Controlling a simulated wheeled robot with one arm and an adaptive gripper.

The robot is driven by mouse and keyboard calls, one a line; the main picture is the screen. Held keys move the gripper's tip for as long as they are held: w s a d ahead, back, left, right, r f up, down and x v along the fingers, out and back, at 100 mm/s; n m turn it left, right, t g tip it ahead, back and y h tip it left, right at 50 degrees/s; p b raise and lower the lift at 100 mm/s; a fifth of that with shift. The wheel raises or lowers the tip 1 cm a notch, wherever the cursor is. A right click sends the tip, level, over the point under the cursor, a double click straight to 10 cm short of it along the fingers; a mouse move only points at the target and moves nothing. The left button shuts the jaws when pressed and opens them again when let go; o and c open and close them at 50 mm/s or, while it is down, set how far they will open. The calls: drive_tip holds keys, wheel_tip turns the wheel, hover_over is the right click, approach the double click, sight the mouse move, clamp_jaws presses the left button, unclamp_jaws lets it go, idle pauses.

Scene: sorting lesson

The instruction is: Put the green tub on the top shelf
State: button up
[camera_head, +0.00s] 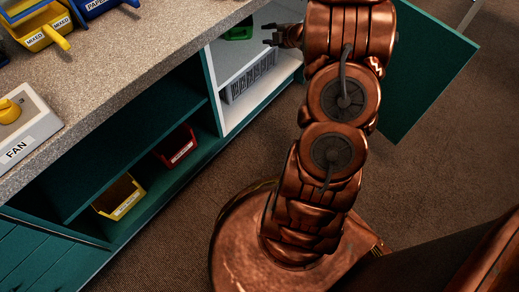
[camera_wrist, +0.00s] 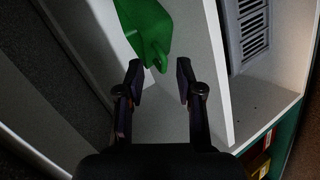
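The green tub (camera_head: 240,31) is inside the white-lined cabinet compartment, on the upper side of the white shelf board (camera_head: 247,56); the countertop edge partly hides it in the head view. In the wrist view the green tub (camera_wrist: 146,27) is just ahead of my gripper, with its narrow end pointing towards the gap between the fingers. My gripper (camera_head: 270,35) reaches in at the compartment's opening. In the wrist view my gripper (camera_wrist: 159,80) has its two fingers spread apart, with nothing held between them. I cannot tell whether a finger touches the tub.
A grey slatted thing (camera_head: 250,78) is below the shelf board. An open teal door (camera_head: 425,75) stands right of my arm. A red bin (camera_head: 176,147) and a yellow bin (camera_head: 119,197) are in the neighbouring compartment. The speckled countertop (camera_head: 120,70) lies above, with labelled trays.

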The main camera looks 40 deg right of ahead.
drive_tip(key=s+a+r+m+g, duration=0.2)
drive_tip(key=s+a+m+g, duration=0.3)
drive_tip(key=s+a, duration=0.6)
drive_tip(key=s+a+r+m+g, duration=0.3)
drive_tip(key=s+a+m+g, duration=0.2)
drive_tip(key=s+a, duration=0.6)
drive_tip(key=s+a+r+m+g, duration=0.3)
drive_tip(key=s+a+m+g, duration=0.2)
drive_tip(key=s+a, duration=0.6)
drive_tip(key=s+g, duration=0.1)
drive_tip(key=s, duration=0.4)
drive_tip(key=shift+s+a, duration=0.4)
drive_tip(key=shift+r, duration=0.1)
wheel_tip(320, 180, up, 41)
drive_tip(key=t+p, duration=0.1)
drive_tip(key=p, duration=3.8)
drive_tip(key=shift+w+d+m+t, duration=0.15)
drive_tip(key=shift+w+m+t, duration=0.1)
drive_tip(key=shift+m+t, duration=0.05)
